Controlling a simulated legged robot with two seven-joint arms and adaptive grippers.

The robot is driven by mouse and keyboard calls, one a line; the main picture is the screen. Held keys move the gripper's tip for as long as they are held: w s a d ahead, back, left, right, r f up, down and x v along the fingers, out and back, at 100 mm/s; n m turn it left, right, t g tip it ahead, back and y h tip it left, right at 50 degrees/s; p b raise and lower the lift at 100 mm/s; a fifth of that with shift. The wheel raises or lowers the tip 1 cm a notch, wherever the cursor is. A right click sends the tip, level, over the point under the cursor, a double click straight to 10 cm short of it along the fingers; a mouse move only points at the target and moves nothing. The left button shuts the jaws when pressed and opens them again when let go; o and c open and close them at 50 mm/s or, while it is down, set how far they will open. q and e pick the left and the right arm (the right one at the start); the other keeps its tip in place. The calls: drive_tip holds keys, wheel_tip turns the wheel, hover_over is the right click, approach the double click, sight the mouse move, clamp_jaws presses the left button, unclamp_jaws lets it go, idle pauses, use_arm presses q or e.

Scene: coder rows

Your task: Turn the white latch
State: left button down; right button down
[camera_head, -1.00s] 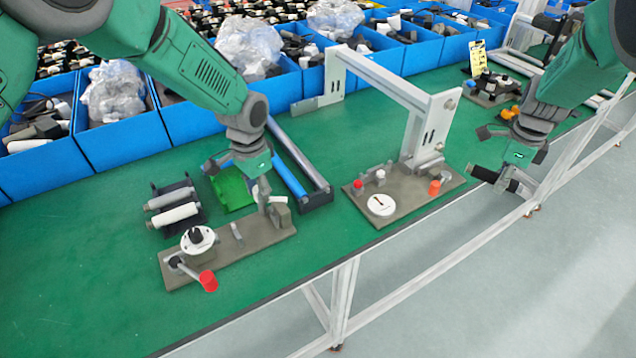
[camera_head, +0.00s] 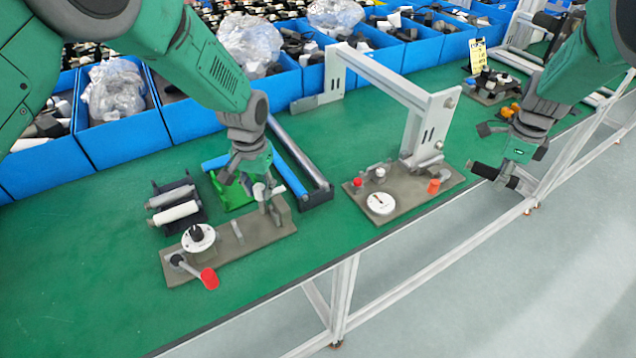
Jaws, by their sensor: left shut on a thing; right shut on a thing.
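The latch (camera_head: 263,194) stands as a small light upright piece at the right end of a grey-brown base plate (camera_head: 252,230) on the green table. My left gripper (camera_head: 254,183) is at the latch from above and behind, its fingers shut on it. The fingers partly hide the contact. My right gripper (camera_head: 497,176) hangs at the right, past the table's front edge, shut on a dark cylindrical piece whose shape is unclear.
The plate also bears a white dial (camera_head: 198,238) and a red-tipped lever (camera_head: 208,278). A second plate (camera_head: 410,195) with a grey frame (camera_head: 395,85) stands to the right. Blue bins (camera_head: 110,155) line the back. The left front table is clear.

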sight(260, 186)
use_arm(q)
drive_tip(key=shift+w+r, duration=0.3)
drive_tip(key=shift+w, duration=0.05)
drive_tip(key=c, duration=1.4)
unclamp_jaws()
drive_tip(key=shift+c, duration=0.2)
drive_tip(key=shift+o, duration=0.7)
drive_tip(key=shift+s+d+f, duration=0.1)
drive_tip(key=shift+s+f, duration=0.05)
wheel_tip(260, 186, up, 12)
drive_tip(key=shift+f, duration=0.1)
